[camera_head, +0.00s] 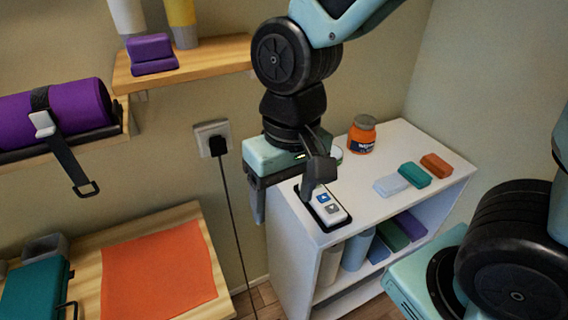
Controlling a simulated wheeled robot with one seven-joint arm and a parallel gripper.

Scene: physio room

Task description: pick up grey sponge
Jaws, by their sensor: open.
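A light grey block that looks like the grey sponge (391,185) lies flat on top of the white shelf unit (385,150), at the left end of a row of three blocks. A teal block (415,175) and a rust-orange block (437,165) lie to its right. My gripper (284,208) is open, with nothing visible between its fingers. It hangs at the left end of the shelf unit, well to the left of the grey block and apart from it.
A white remote-like device (328,207) in a dark holder stands close by my gripper's right finger. An orange jar (362,134) stands at the back of the shelf top. A plugged wall socket (213,138) trails a cable. The shelf top between jar and blocks is clear.

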